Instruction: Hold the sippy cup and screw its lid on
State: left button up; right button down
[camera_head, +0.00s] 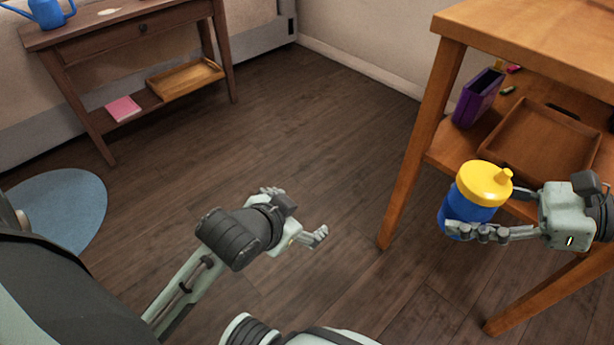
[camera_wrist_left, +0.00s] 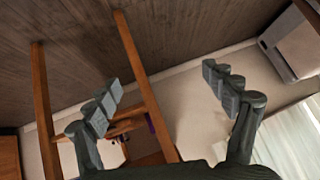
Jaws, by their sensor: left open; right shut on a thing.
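The sippy cup has a blue body (camera_head: 458,216) and a yellow lid (camera_head: 484,183) with a short spout. The lid sits on top of the body; I cannot tell whether it is screwed tight. My right gripper (camera_head: 478,232) is shut on the blue body from the right and holds it about upright, in front of the wooden table. My left gripper (camera_head: 297,215) is open and empty, well to the left of the cup, over the floor. Its two spread fingers also show in the left wrist view (camera_wrist_left: 172,95), with nothing between them.
A wooden table (camera_head: 540,30) stands at the right, its lower shelf holding a purple container (camera_head: 478,97) and a wooden tray (camera_head: 505,151). A side table (camera_head: 135,28) with a blue watering can (camera_head: 46,12) stands back left. A round blue rug (camera_head: 70,205) lies left. The middle floor is clear.

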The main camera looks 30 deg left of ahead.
pick_arm(q)
jog(key=s+f, duration=0.1)
jog(key=s+a+g, duration=0.1)
jog(key=s, duration=0.1)
jog(key=s+f+n+g, duration=0.1)
jog(key=shift+s+a+f, duration=0.15)
jog(key=shift+s+f, duration=0.2)
